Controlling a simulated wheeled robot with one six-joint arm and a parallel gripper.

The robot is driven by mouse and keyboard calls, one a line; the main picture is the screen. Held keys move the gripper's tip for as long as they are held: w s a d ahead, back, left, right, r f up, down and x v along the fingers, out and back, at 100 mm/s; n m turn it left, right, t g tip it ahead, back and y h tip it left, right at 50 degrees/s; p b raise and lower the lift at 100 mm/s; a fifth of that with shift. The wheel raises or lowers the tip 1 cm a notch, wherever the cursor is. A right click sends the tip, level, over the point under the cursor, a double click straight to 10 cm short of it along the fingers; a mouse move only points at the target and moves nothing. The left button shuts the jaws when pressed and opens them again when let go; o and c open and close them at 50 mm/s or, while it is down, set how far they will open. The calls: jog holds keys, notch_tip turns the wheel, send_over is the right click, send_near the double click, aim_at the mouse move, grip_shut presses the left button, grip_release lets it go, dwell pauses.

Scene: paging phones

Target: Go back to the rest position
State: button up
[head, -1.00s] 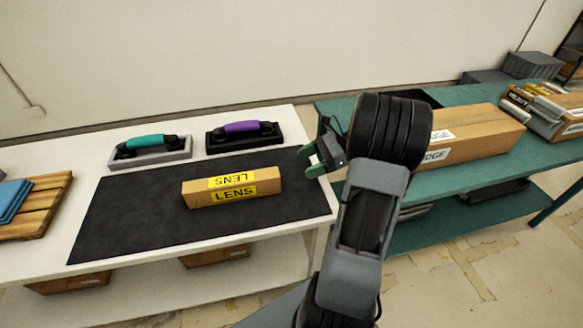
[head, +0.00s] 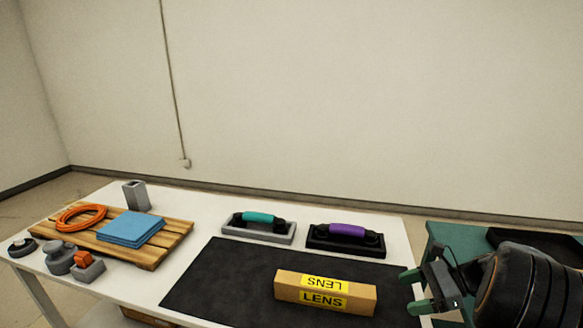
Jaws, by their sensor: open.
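My gripper (head: 412,290) is at the lower right of the head view, with green fingers spread apart and nothing between them. It is beside the right edge of the white table. A long cardboard box labelled LENS (head: 325,292) lies on the black mat (head: 215,280), to the left of my gripper and apart from it. Part of my arm runs off the lower right corner of the picture.
Two phone-like handsets on bases, one teal (head: 258,227) and one purple (head: 345,239), stand behind the mat. A wooden board (head: 165,243) bears blue cloths (head: 131,229) and an orange coil (head: 81,217). A green table (head: 460,236) is at the right.

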jog(key=s+a+r+n+h+p, duration=0.3)
jog(key=a+r+n+h+p, duration=0.1)
jog(key=a+n, duration=0.3)
jog(key=s+a+r+n+h+p, duration=0.4)
jog(key=a+r+n+h, duration=0.2)
jog(key=n, duration=0.4)
jog(key=shift+s+a+r+g+h, duration=0.35)
jog(key=shift+a+h, duration=0.25)
jog(key=shift+a, duration=0.6)
jog(key=n, duration=0.1)
jog(key=r+n+t+p, duration=0.1)
jog(key=n, duration=0.1)
jog(key=shift+s+a+r+h, duration=0.1)
jog(key=shift+s+a+h, duration=0.1)
jog(key=shift+a+h, duration=0.2)
jog(key=shift+c, duration=0.3)
